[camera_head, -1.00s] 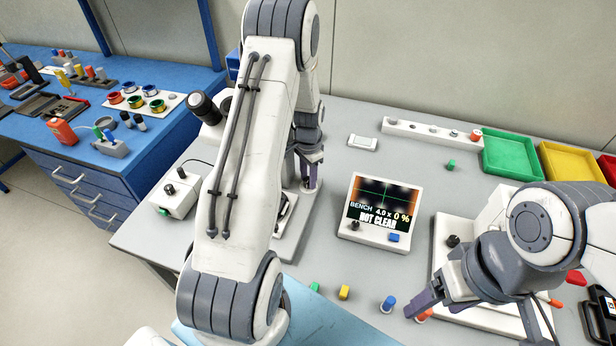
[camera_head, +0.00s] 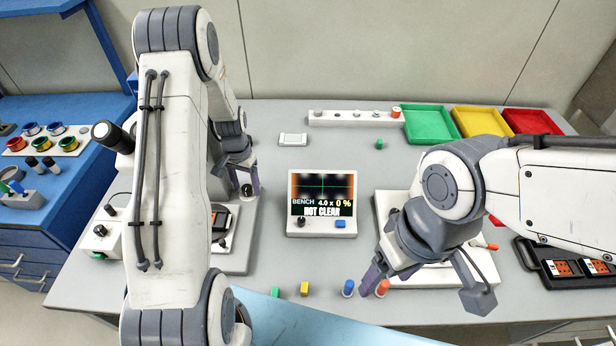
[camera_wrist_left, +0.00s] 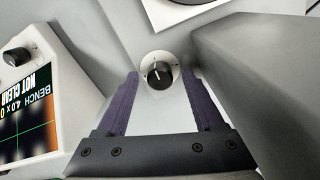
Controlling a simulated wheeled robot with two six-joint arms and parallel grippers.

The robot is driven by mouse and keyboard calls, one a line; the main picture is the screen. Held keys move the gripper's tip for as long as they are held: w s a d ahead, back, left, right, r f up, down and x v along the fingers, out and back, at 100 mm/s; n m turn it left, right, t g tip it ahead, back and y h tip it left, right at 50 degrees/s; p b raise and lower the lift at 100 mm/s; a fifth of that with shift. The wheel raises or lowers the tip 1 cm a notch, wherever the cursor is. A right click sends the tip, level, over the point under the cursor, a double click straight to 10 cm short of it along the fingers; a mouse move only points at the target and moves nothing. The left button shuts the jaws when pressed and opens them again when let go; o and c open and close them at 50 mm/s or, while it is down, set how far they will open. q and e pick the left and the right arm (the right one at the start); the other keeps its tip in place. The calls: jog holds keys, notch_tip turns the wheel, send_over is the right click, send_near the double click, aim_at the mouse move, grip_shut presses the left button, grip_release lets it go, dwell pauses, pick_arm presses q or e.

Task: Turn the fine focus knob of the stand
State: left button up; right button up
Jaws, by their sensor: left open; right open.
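The stand (camera_head: 238,258) has a grey base and is largely hidden behind my left arm. A black, ridged focus knob with a white pointer line (camera_wrist_left: 160,74) sits on a pale round collar in the left wrist view; in the head view it is a small dark knob (camera_head: 247,190). My left gripper (camera_head: 247,184) is open at the knob. In the left wrist view its purple fingers (camera_wrist_left: 160,82) stand on either side of the knob, with a gap on each side.
The bench display (camera_head: 322,202) reads "BENCH 4.0 x 0 %" and "NOT CLEAR". A grey housing (camera_wrist_left: 245,70) rises close to the right finger in the left wrist view. Small coloured pegs line the front edge; green (camera_head: 430,124), yellow and red trays stand at the back.

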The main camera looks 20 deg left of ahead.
aim_at(248, 187)
pick_arm(q)
jog(key=n, duration=1.3)
jog(key=shift+p, duration=0.4)
jog(key=n, duration=0.4)
jog(key=n+p, duration=0.1)
jog(key=n, duration=0.7)
jog(key=shift+n+p, duration=0.35)
jog(key=shift+n, duration=0.05)
jog(key=n+p, duration=0.1)
jog(key=n, duration=0.5)
jog(key=shift+r+n, duration=0.1)
jog(key=shift+n, duration=0.2)
jog(key=shift+w+r+n, duration=0.15)
jog(key=shift+r+n, duration=0.15)
jog(key=shift+r, duration=0.05)
notch_tip(248, 187, up, 10)
jog(key=b, duration=0.2)
jog(key=s+d+r+m, duration=0.3)
jog(key=d+m, duration=0.4)
jog(key=s+d+r+m, duration=0.3)
jog(key=d+m, duration=0.4)
jog(key=d, duration=0.1)
jog(key=s+d+r+m, duration=0.3)
jog(key=s+d+m, duration=0.1)
jog(key=d+m, duration=0.3)
jog(key=shift+d+h, duration=0.15)
jog(key=shift+h, duration=0.15)
